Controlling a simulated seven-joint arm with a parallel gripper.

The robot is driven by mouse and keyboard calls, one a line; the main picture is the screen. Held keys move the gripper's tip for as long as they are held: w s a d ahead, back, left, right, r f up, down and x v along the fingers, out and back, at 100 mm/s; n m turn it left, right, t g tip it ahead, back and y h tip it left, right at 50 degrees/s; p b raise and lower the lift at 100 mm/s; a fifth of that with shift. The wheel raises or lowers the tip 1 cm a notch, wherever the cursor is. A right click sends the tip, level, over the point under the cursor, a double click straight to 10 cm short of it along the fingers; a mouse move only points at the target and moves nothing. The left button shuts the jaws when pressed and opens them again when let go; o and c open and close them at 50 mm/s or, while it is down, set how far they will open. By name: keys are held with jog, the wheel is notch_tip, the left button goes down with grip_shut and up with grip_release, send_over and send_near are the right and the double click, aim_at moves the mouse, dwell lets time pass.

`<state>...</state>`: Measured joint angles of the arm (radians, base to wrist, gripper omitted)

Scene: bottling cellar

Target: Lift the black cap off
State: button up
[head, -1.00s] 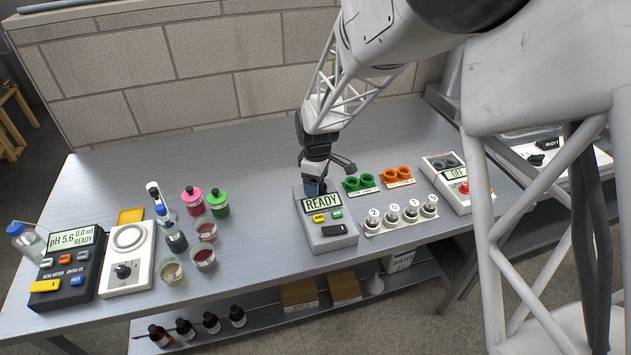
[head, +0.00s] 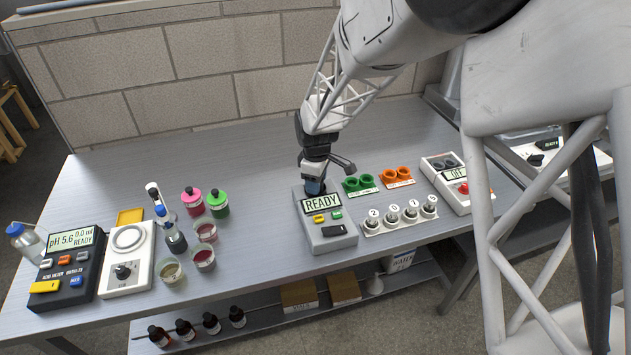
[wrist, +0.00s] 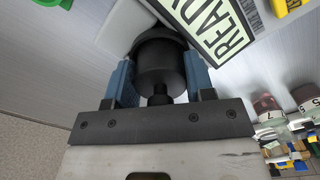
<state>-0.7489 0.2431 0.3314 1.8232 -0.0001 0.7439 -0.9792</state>
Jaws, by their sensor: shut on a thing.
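The black cap (wrist: 160,66) is a dark cylinder with a knob on top, seen between my blue fingers in the wrist view. My gripper (wrist: 160,84) is shut on it, one finger on each side. In the head view my gripper (head: 314,186) is at the back of the grey meter (head: 333,243), whose display reads READY. The cap sits at the meter's body beside the display, with a wider dark ring around its far end. I cannot tell whether there is a gap between cap and meter. In the head view my gripper mostly hides the cap.
A rack of numbered vials (head: 372,229) stands right of the meter. Green holders (head: 359,183) and orange holders (head: 397,175) lie behind it. A device reading OFF (head: 447,167) is further right. Beakers and bottles stand left. The back middle of the bench is clear.

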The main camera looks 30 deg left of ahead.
jog(key=shift+r, duration=0.15)
jog(key=shift+r, duration=0.6)
notch_tip(320, 180, up, 2)
jog(key=shift+r, duration=0.1)
jog(key=s+d, duration=0.3)
jog(key=s, duration=0.1)
jog(key=s+d+r, duration=0.1)
jog(key=s+d, duration=0.6)
jog(key=s, duration=0.1)
jog(key=shift+d+r, duration=0.15)
jog(key=shift+d, duration=0.2)
jog(key=shift+w, duration=0.15)
jog(key=w+d, duration=0.2)
jog(key=w, duration=0.7)
jog(key=w+d, duration=0.3)
jog(key=w, duration=0.6)
jog(key=shift+w, duration=0.35)
jog(key=shift+f, duration=3.05)
